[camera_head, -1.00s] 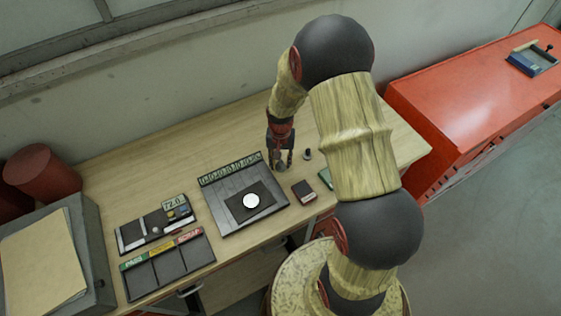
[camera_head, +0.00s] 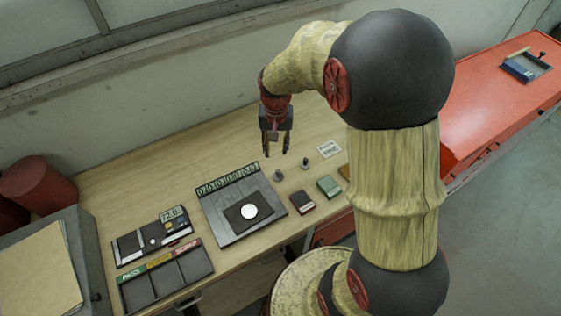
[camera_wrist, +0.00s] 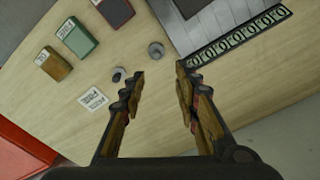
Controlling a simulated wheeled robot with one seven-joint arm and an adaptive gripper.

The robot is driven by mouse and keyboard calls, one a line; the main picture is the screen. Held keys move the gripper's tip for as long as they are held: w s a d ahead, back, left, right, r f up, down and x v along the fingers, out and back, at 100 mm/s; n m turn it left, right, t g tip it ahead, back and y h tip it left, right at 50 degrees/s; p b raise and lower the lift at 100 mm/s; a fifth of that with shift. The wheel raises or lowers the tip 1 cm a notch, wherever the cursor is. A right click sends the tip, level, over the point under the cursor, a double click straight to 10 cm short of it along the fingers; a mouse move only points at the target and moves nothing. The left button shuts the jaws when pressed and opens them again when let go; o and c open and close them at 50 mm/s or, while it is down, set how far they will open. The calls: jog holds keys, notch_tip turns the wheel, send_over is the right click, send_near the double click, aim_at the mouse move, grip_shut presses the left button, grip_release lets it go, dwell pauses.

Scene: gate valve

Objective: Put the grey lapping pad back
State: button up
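I cannot single out a grey lapping pad for certain. A dark flat square (camera_head: 248,212) with a white disc (camera_head: 249,211) on it lies on the grey plate (camera_head: 222,220). To its right on the table are a dark-topped block with red sides (camera_head: 302,202), a green block (camera_head: 328,186) and a brown block (camera_wrist: 53,64). My gripper (camera_head: 277,150) is raised above the table, pointing down, near the plate's back right corner. In the wrist view its fingers (camera_wrist: 161,71) are apart with nothing between them. A small grey knob (camera_wrist: 156,49) stands on the table beyond the fingertips.
A second small knob (camera_head: 305,162) and a printed card (camera_head: 329,148) are right of the grey knob. At left are a dark tray with a "72.0" display (camera_head: 172,213) and a three-compartment tray (camera_head: 166,275). A red bench (camera_head: 490,95) stands at right.

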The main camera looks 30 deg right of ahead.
jog(key=s+a+r+n+t, duration=0.1)
jog(key=s+a+r, duration=0.25)
jog(key=r, duration=0.35)
jog(key=s+a+r+n+t, duration=0.1)
jog(key=s+a+r+n, duration=0.1)
jog(key=s+r, duration=0.35)
jog(key=s+a+r+n+t, duration=0.3)
jog(key=s+r, duration=0.5)
jog(key=s, duration=0.2)
jog(key=shift+s+a, duration=0.25)
jog(key=shift+s, duration=0.15)
jog(key=shift+f, duration=0.1)
